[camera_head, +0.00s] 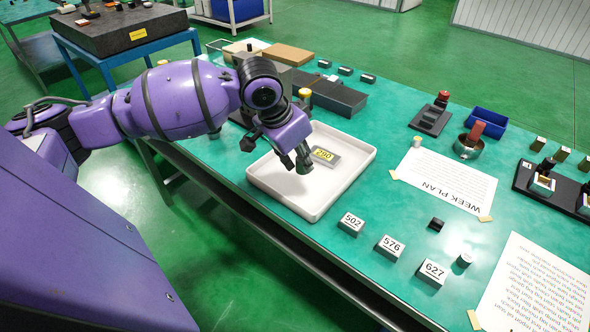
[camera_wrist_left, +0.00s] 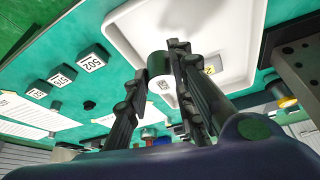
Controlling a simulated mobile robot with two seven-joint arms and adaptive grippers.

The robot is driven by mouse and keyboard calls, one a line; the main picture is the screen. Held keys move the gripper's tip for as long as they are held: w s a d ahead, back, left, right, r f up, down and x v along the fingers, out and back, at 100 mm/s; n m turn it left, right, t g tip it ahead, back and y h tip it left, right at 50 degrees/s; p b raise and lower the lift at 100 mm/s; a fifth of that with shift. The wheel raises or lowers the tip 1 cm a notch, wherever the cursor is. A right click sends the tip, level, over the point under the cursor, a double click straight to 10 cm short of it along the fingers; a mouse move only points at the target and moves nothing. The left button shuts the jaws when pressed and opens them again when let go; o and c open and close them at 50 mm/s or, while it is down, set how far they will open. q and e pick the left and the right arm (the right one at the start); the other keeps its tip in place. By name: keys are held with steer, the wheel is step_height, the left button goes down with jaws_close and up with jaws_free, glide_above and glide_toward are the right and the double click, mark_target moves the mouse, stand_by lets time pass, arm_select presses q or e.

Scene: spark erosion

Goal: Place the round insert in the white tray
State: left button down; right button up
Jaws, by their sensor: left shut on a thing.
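The white tray (camera_head: 262,177) lies on the green table; its rim also shows in the left wrist view (camera_wrist_left: 122,28). A flat grey block with a yellow label (camera_head: 325,154) lies inside it. My left gripper (camera_head: 303,160) is over the tray, pointing down. The insert appears above the tray floor; the exact gap cannot be told. My right gripper is not in view.
Blocks labelled 502 (camera_head: 351,222), 576 (camera_head: 390,247) and 627 (camera_head: 432,272) stand in front of the tray. A dark box (camera_head: 340,97) is behind the tray. A week plan sheet (camera_head: 445,180) lies to the right.

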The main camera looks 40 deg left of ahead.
arm_select(q)
steer(key=w+a+f, duration=0.1)
steer(key=f, duration=0.1)
steer(key=w+a+f, duration=0.1)
steer(key=a+f, duration=0.1)
steer(key=w+a+f, duration=0.1)
steer(key=a, duration=0.1)
steer(key=shift+w+a+f+b, duration=0.25)
steer(key=shift+f+b, duration=0.05)
steer(key=shift+f, duration=0.1)
steer(key=shift+w+a+f, duration=0.2)
steer(key=shift+a+f, duration=0.05)
steer(key=shift+f, duration=0.15)
steer(key=f, duration=0.3)
steer(key=shift+w+a+f, duration=0.15)
steer(key=shift+a+f, duration=0.05)
steer(key=shift+f, duration=0.1)
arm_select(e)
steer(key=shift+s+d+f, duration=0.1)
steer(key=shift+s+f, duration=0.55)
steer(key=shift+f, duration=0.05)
arm_select(q)
steer(key=c, duration=1.5)
jaws_free()
steer(key=shift+f, duration=0.1)
